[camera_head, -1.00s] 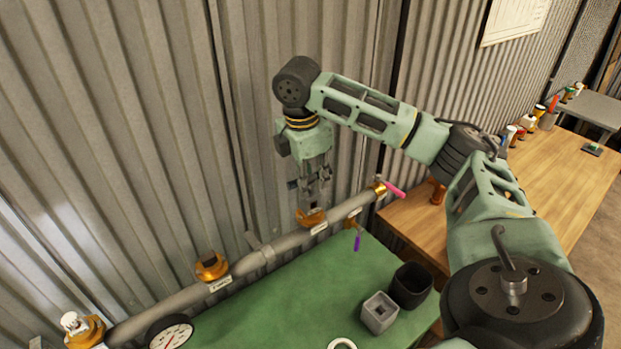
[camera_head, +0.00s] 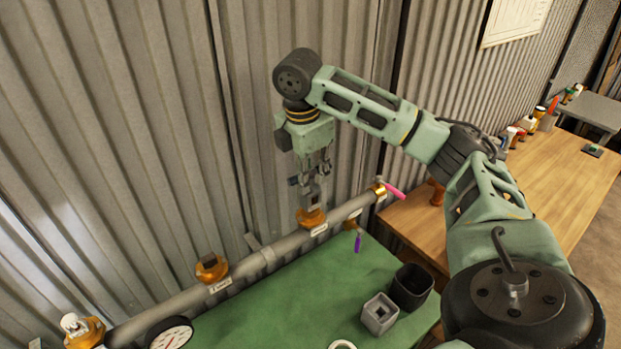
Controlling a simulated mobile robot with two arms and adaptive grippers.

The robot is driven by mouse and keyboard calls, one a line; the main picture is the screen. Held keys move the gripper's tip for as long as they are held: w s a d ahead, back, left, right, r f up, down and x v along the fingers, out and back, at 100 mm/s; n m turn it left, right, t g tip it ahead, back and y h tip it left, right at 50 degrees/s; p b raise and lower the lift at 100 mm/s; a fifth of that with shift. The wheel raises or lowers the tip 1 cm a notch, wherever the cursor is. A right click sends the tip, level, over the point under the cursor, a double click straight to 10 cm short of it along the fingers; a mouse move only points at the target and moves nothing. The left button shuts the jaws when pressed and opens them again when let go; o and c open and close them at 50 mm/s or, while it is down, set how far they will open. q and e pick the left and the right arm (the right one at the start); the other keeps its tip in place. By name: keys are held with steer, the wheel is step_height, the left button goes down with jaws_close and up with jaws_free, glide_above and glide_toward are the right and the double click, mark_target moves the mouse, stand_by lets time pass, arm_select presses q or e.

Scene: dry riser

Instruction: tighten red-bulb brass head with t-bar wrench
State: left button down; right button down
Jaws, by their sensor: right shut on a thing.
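My right gripper (camera_head: 317,167) points down above the pipe and is shut on the grey metal t-bar wrench (camera_head: 313,190). The wrench stands roughly upright over a brass head (camera_head: 311,218) on the grey pipe (camera_head: 285,247); I cannot tell whether it is seated on it. Another brass head (camera_head: 212,268) sits further left on the pipe, and a brass fitting with a white top (camera_head: 82,329) is at the lower left. No red bulb can be made out on any of them. My left gripper is out of view.
A pink-handled brass valve (camera_head: 386,190) and a purple lever (camera_head: 358,242) are at the pipe's right end. A gauge (camera_head: 170,335), a grey square socket block (camera_head: 379,313) and a black cup (camera_head: 411,287) are near the green surface (camera_head: 275,310). Corrugated wall stands close behind.

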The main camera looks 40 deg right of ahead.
steer(key=shift+r, duration=1.9)
steer(key=shift+r, duration=0.1)
step_height(320, 180, up, 2)
steer(key=shift+d+r, duration=0.1)
steer(key=shift+r, duration=0.85)
steer(key=shift+f, duration=0.15)
